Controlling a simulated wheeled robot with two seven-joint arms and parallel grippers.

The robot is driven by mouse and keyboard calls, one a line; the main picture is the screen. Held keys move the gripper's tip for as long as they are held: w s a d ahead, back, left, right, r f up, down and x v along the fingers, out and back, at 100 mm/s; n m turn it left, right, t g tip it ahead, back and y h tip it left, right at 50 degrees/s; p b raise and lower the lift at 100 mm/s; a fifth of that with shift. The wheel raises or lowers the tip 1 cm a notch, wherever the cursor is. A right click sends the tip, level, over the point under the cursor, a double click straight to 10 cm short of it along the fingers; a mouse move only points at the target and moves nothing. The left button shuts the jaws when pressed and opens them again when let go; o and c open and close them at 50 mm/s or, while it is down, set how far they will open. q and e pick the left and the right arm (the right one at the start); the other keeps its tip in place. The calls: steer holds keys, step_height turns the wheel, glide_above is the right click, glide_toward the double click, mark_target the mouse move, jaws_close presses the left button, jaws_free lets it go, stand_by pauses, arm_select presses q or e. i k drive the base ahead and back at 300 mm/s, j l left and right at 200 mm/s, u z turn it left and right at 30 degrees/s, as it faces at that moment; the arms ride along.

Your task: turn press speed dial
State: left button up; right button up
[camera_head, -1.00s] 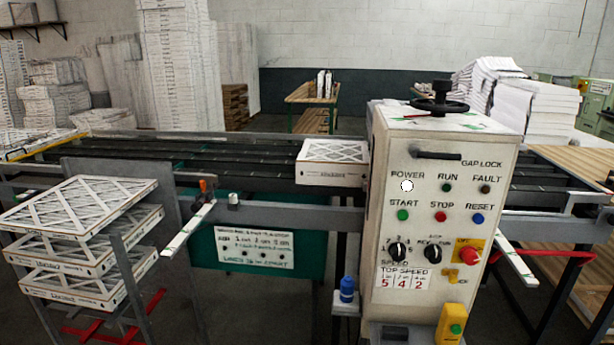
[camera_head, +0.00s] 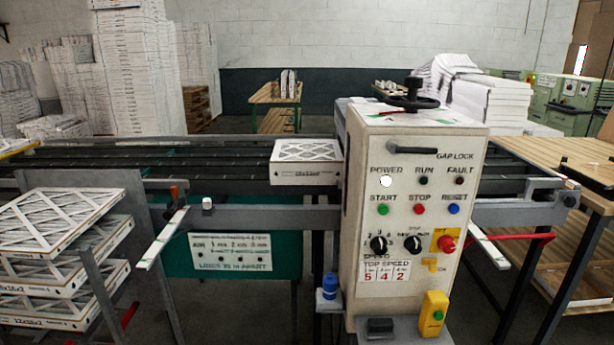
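The press speed dial (camera_head: 379,244) is a black round knob with a white pointer line, low on the left of the cream control panel (camera_head: 414,270). Small numbers sit around it and the word SPEED is below it. A second black knob (camera_head: 412,244) is just to its right. A TOP SPEED label (camera_head: 386,271) with red figures 5, 4, 2 is under the knobs. The white POWER lamp (camera_head: 386,181) is bright. The RUN lamp (camera_head: 423,181) and FAULT lamp (camera_head: 459,181) look dark. Neither of my grippers shows in this view.
A red emergency knob (camera_head: 446,244) on a yellow plate is right of the dials. A yellow box with a green button (camera_head: 433,314) stands below. A boxed filter (camera_head: 306,162) lies on the conveyor. Stacked filters (camera_head: 66,232) stand at left, a wooden table (camera_head: 560,165) at right.

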mark_target(378, 244)
steer(key=i+j, duration=0.15)
steer(key=j, duration=0.25)
steer(key=i+j+z, duration=0.1)
steer(key=j, duration=0.25)
steer(key=i+j, duration=0.15)
steer(key=j, duration=0.25)
